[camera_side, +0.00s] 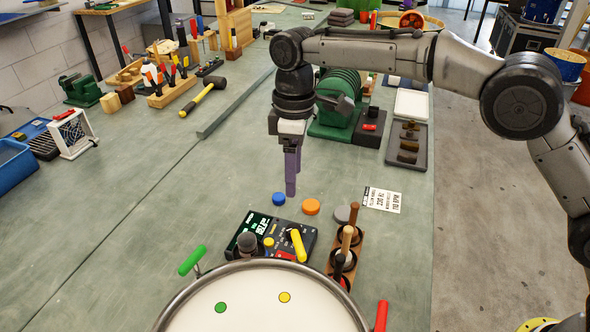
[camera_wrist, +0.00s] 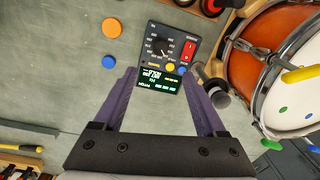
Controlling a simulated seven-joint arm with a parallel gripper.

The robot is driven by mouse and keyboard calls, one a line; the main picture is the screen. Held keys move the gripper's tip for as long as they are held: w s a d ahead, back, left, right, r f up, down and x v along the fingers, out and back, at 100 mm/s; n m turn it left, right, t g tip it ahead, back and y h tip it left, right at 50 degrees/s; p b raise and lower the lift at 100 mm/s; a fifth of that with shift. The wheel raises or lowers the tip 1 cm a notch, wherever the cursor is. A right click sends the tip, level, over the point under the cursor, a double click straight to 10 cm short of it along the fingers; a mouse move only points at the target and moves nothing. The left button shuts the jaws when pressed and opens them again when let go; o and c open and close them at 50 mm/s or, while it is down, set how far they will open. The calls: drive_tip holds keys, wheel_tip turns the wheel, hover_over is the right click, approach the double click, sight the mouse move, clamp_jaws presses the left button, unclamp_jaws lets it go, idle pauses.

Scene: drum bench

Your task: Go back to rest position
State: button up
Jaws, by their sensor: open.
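My gripper (camera_side: 291,190) hangs pointing down above the green bench, above and behind the black control box. In the wrist view my gripper (camera_wrist: 158,80) has its two purple fingers apart with nothing between them. The black control box (camera_side: 262,228) has a lit screen, a knob and coloured buttons. It shows beyond the fingertips in the wrist view (camera_wrist: 152,58), its screen end lying between them in the picture. The drum (camera_side: 245,310) has a white head with a green and a yellow dot, and stands at the front; the wrist view shows its orange shell (camera_wrist: 252,62).
Blue (camera_side: 279,198), orange (camera_side: 311,206) and grey (camera_side: 342,213) discs lie near the box. A wooden rack (camera_side: 333,268) stands right of it, beside a printed card (camera_side: 382,199). Green (camera_side: 192,260) and red (camera_side: 381,316) handles stick up at the drum. The bench's left middle is clear.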

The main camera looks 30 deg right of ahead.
drive_tip(key=s+d+r+m+t, duration=0.2)
drive_tip(key=d+r, duration=0.8)
drive_tip(key=r, duration=0.2)
drive_tip(key=s+d+r+m+t, duration=0.2)
drive_tip(key=s+d+r, duration=0.4)
drive_tip(key=s+d, duration=0.4)
drive_tip(key=s+d+f+m+t, duration=0.1)
drive_tip(key=s+d+f+m, duration=0.15)
drive_tip(key=s, duration=0.35)
drive_tip(key=s+d+f+m+t, duration=0.1)
drive_tip(key=s+d, duration=0.2)
drive_tip(key=s, duration=0.3)
drive_tip(key=s+d+f+m, duration=0.2)
drive_tip(key=s+f, duration=0.4)
drive_tip(key=f, duration=0.4)
drive_tip(key=shift+s+m, duration=0.4)
drive_tip(key=shift+m, duration=0.45)
